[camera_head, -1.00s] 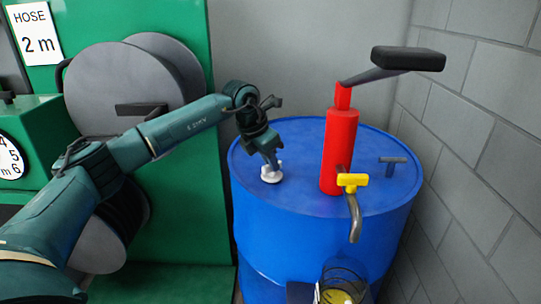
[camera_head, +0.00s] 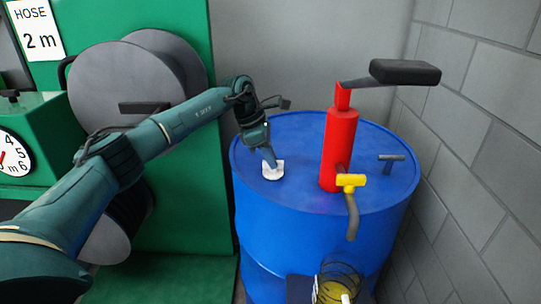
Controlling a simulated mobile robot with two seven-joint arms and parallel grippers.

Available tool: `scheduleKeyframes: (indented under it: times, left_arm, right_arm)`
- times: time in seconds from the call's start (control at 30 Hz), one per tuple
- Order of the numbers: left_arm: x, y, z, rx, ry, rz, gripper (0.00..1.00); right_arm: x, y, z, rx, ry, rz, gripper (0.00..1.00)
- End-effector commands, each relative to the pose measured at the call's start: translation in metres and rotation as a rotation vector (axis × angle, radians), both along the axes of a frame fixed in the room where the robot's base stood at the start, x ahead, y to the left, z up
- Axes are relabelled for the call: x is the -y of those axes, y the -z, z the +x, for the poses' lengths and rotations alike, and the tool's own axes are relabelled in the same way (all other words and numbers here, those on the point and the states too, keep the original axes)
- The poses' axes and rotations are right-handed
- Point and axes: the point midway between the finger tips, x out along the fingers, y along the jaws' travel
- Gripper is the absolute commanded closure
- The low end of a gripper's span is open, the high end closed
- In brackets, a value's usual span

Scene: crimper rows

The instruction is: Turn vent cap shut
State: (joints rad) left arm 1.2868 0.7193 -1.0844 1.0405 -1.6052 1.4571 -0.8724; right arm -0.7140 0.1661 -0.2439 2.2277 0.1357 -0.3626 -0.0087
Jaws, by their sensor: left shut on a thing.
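The vent cap (camera_head: 272,173) is a small white knob on the left part of the top of the blue drum (camera_head: 322,235). My left gripper (camera_head: 270,162) reaches down onto it from above, its fingers tilted, and is shut on it. The fingers hide part of the cap.
A red hand pump (camera_head: 340,150) with a black handle (camera_head: 405,72), yellow tap (camera_head: 351,181) and grey spout stands on the drum right of the cap. A small dark T-handle (camera_head: 391,160) is further right. A green hose-reel cabinet (camera_head: 185,240) is left; a block wall (camera_head: 480,130) is right.

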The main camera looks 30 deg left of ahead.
Motion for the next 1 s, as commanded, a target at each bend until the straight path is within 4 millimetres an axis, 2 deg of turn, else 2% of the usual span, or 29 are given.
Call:
scheduleKeyframes:
  times: [0.47,0.5,0.73,1.0]
  left_arm:
    - [0.0003,-0.0006,0.0003,0.002,0.017,0.002,1.00]
    - [0.0003,-0.0006,0.0003,0.002,0.017,0.002,0.86]
    - [0.0002,-0.0003,0.0002,0.001,0.016,0.001,0.67]
    - [-0.0003,-0.0012,0.0001,0.001,0.014,0.002,0.65]
  right_arm:
    - [0.0005,-0.0006,0.0002,-0.001,0.000,-0.002,0.64]
    - [0.0005,-0.0004,0.0000,-0.001,0.000,-0.002,0.64]
    - [0.0008,0.0002,-0.0010,-0.003,0.000,-0.002,0.64]
    - [0.0011,0.0000,-0.0011,-0.004,0.001,-0.003,0.64]
